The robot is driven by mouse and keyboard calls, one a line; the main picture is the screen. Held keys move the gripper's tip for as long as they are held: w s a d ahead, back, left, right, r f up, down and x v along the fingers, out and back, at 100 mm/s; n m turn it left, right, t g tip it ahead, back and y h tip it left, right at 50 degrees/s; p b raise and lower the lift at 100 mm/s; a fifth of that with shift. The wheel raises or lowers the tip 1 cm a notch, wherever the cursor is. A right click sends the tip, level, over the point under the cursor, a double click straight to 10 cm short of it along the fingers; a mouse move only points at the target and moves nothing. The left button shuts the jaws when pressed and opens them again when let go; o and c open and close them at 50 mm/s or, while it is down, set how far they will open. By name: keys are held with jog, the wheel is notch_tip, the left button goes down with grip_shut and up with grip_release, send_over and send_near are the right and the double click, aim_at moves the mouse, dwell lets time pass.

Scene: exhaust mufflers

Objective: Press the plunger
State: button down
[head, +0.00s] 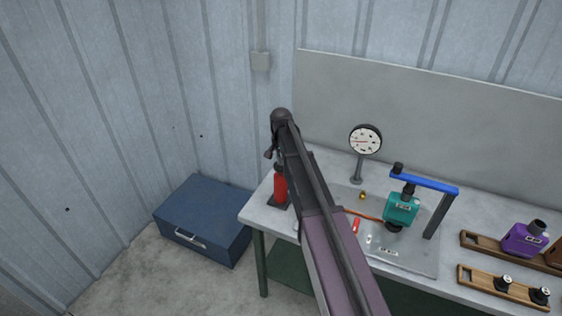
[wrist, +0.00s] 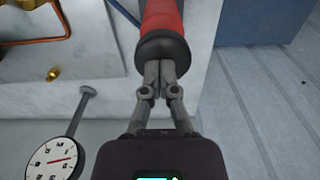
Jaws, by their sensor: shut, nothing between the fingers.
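A red upright cylinder (head: 280,187) stands on a dark base at the left end of the workbench. In the wrist view the red body (wrist: 162,17) ends in a dark round cap (wrist: 165,47), which I take to be the plunger. My gripper (wrist: 158,66) is shut and empty. Its fingertips overlap the near edge of the dark cap in the wrist view; I cannot tell whether they touch it. In the head view my arm hides most of the gripper and part of the cylinder's top.
The workbench (head: 262,215) also holds a dial gauge (head: 365,141), a teal block (head: 402,208) under a blue arm (head: 423,184), and a purple container (head: 523,239) on a wooden rack. A blue case (head: 205,218) lies on the floor at left.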

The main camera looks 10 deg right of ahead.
notch_tip(320, 180, up, 12)
jog(key=p, duration=1.1)
dwell(1.0)
jog(key=r+p, duration=0.2)
jog(key=p, duration=0.1)
jog(key=r+p, duration=0.3)
jog(key=shift+w+a+r, duration=0.1)
jog(key=shift+a+r, duration=0.1)
jog(key=shift+f, duration=0.15)
dwell(0.4)
notch_tip(320, 180, down, 14)
jog(key=b, duration=1.4)
dwell(0.6)
notch_tip(320, 180, down, 5)
jog(key=b, duration=0.6)
jog(key=shift+f, duration=0.2)
jog(key=shift+r, duration=0.15)
